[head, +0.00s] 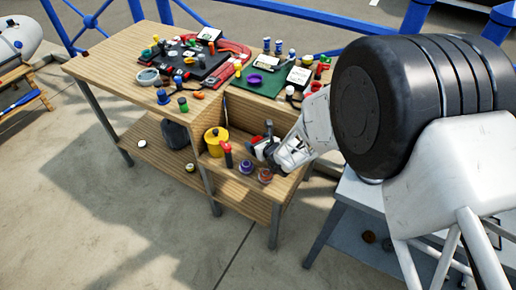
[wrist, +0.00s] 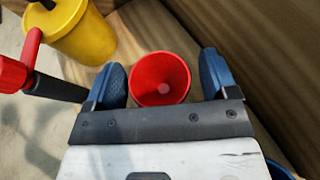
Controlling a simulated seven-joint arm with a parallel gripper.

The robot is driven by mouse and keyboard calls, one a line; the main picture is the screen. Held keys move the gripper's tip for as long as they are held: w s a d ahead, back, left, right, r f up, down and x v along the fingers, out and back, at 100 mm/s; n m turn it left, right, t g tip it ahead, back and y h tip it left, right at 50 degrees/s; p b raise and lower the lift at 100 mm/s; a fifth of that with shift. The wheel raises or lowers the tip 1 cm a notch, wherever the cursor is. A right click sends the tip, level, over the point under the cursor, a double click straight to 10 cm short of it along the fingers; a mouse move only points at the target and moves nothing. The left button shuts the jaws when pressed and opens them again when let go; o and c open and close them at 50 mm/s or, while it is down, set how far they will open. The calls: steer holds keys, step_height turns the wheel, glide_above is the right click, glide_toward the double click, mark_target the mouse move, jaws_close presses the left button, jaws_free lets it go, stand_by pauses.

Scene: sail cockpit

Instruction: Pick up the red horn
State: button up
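The red horn (wrist: 158,78) shows in the wrist view as a round red bell, seen into its open mouth. It lies between the two blue fingertips of my gripper (wrist: 163,76). The gripper is open. A gap shows on the right side of the horn, and its left edge is close to the left finger; I cannot tell whether they touch. In the head view my gripper (head: 264,149) is in the lower wooden compartment of the bench, and the horn is mostly hidden there.
A yellow pot (wrist: 82,32) and a red-and-black handle (wrist: 35,72) are left of the gripper in the wrist view. A wooden wall (wrist: 255,60) is close on the right. Purple (head: 244,168) and reddish (head: 265,175) round items sit at the compartment's front.

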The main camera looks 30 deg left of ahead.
steer(key=c, duration=0.9)
steer(key=shift+o, duration=0.2)
steer(key=shift+r, duration=0.15)
step_height(320, 180, up, 18)
stand_by(0.6)
